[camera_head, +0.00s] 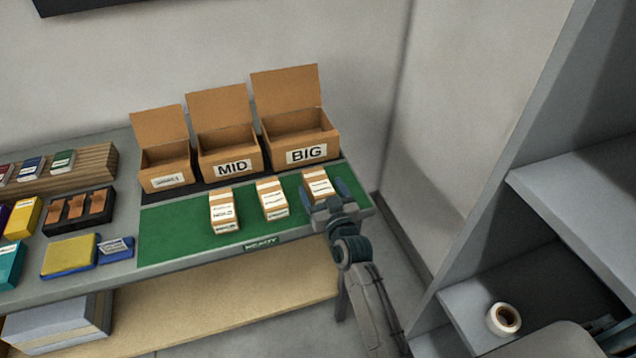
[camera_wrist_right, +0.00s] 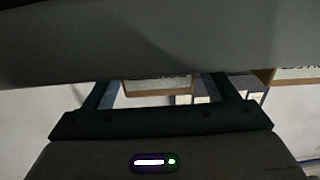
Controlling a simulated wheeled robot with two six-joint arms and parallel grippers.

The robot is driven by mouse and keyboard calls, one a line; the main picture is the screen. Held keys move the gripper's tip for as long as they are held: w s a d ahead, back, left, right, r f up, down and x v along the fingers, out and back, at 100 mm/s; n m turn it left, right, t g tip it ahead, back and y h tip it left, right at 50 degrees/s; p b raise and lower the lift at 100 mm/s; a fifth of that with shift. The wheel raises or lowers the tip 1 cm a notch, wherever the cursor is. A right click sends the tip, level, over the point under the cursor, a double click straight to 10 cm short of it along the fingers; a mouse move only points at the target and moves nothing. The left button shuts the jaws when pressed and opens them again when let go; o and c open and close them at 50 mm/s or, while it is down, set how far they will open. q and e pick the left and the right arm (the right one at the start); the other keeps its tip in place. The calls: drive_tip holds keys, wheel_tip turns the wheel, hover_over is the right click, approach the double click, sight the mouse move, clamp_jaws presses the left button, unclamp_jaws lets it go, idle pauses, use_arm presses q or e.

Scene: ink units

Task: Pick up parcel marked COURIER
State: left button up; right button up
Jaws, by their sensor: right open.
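Three small brown parcels with white labels stand on a green mat (camera_head: 170,235): a left one (camera_head: 223,211), a middle one (camera_head: 271,199) and a right one (camera_head: 317,182). Their label print is too small to read, so I cannot tell which is marked COURIER. My right gripper (camera_head: 326,193) is open at the right parcel, which is partly hidden by it. In the right wrist view a brown parcel (camera_wrist_right: 157,87) with a partly cut-off label shows between the open fingers. I cannot tell whether they touch it. My left gripper is not in view.
Open cartons stand behind the mat: a small one (camera_head: 166,172), MID (camera_head: 230,152) and BIG (camera_head: 300,136). A dark tray (camera_head: 78,222) and yellow and blue boxes (camera_head: 69,256) are at the left. A grey shelf (camera_head: 575,190) with a tape roll (camera_head: 503,319) stands right.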

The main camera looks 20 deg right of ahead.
drive_tip(key=shift+w, duration=0.65)
drive_tip(key=shift+s, duration=0.1)
drive_tip(key=c, duration=1)
drive_tip(key=shift+c, duration=0.9)
drive_tip(key=shift+r, duration=0.1)
